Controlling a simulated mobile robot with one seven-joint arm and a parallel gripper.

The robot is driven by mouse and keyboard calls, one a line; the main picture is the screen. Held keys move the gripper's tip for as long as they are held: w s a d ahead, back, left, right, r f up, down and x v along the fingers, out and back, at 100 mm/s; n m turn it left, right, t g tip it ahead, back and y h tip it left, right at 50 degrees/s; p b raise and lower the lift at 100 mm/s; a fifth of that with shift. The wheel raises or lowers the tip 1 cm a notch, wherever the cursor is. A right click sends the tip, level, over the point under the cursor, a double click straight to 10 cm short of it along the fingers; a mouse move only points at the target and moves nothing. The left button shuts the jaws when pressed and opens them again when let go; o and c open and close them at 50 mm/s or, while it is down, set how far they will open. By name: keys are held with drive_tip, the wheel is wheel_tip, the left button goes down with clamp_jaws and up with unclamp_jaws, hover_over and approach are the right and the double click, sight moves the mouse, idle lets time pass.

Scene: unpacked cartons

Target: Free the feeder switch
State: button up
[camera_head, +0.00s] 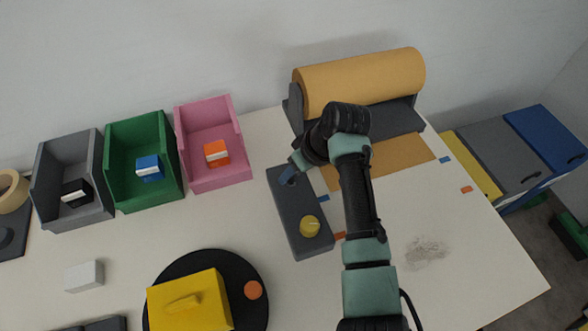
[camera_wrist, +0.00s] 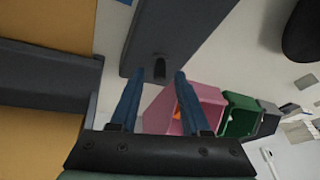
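A dark grey box (camera_head: 293,222) with a round yellow knob (camera_head: 310,226) lies on the table in front of the paper roll feeder (camera_head: 358,82). My gripper (camera_head: 288,177) is over the box's far end, pointing down at it. In the wrist view, my gripper (camera_wrist: 159,76) has its two blue fingers apart, with a gap between them. A small dark upright piece (camera_wrist: 159,68) at the end of the grey box (camera_wrist: 175,35) shows between the fingertips; it may be the switch. I cannot tell whether the fingers touch it. In the head view my gripper hides this piece.
Grey (camera_head: 85,205), green (camera_head: 155,190) and pink (camera_head: 228,172) bins, each holding a small block, stand at the left back. A yellow box (camera_head: 205,310) sits on a black disc (camera_head: 250,315) at the front. The table's right side is mostly clear, with a grey smudge (camera_head: 427,251).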

sight(291, 180)
clamp_jaws()
drive_tip(key=shift+s+d+t+y, duration=0.1)
drive_tip(key=shift+s+t+y, duration=0.25)
drive_tip(key=shift+t, duration=0.45)
drive_tip(key=shift+s+d+f+t+y+b, duration=0.15)
drive_tip(key=shift+s+f+t+y+b, duration=0.25)
drive_tip(key=shift+t+b, duration=0.45)
drive_tip(key=t+b, duration=0.1)
drive_tip(key=b, duration=0.1)
drive_tip(key=s+t+y+b, duration=0.1)
drive_tip(key=t+b, duration=0.1)
drive_tip(key=shift+d+f+n, duration=0.15)
drive_tip(key=shift+f+n, duration=0.15)
drive_tip(key=shift+n, duration=0.1)
drive_tip(key=shift+s+r+t+b, duration=0.15)
drive_tip(key=shift+t+b, duration=0.3)
drive_tip(key=shift+b, duration=0.6)
drive_tip(key=shift+d+y, duration=0.1)
drive_tip(key=shift+y, duration=0.15)
drive_tip(key=shift+o, duration=0.7)
unclamp_jaws()
drive_tip(key=shift+s, duration=0.1)
